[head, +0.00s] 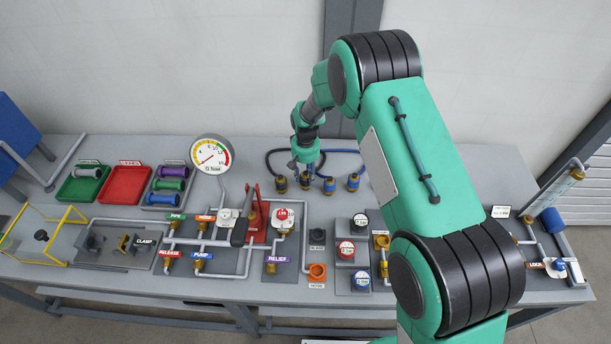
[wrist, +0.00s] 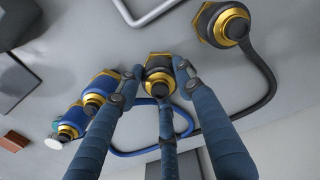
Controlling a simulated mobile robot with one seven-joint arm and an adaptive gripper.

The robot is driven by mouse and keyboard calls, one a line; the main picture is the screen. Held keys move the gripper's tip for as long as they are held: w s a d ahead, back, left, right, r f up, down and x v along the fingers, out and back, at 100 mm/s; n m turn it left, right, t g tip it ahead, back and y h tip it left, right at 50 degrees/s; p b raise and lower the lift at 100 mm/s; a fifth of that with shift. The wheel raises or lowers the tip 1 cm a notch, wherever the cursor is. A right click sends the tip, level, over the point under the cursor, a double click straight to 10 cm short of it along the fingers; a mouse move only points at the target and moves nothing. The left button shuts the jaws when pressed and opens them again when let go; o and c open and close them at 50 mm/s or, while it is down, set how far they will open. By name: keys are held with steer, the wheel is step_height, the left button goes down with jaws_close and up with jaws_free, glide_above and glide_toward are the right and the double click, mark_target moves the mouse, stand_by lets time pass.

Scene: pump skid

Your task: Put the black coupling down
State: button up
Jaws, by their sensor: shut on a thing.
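My gripper (head: 304,164) is at the back middle of the bench, pointing down. In the wrist view its blue fingers (wrist: 152,92) are shut on the black coupling (wrist: 160,65), a dark body with gold bands. In the head view the black coupling (head: 305,182) shows just below the fingers, level with its neighbours. I cannot tell whether its base touches the bench. Another dark coupling (head: 281,185) with a black hose stands close by on the left, apart from it.
Two blue couplings (head: 329,186) (head: 352,182) with blue hoses stand just right of the held one. The pump panel (head: 230,261) with valves and a red-based lever lies in front. Green and red trays (head: 126,200) are at the left. Some bare bench (head: 335,208) shows in front of the couplings.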

steer(key=shift+f, duration=0.2)
steer(key=o, duration=1.3)
steer(key=shift+r, duration=0.1)
step_height(320, 180, up, 12)
steer(key=shift+r, duration=0.1)
stand_by(0.5)
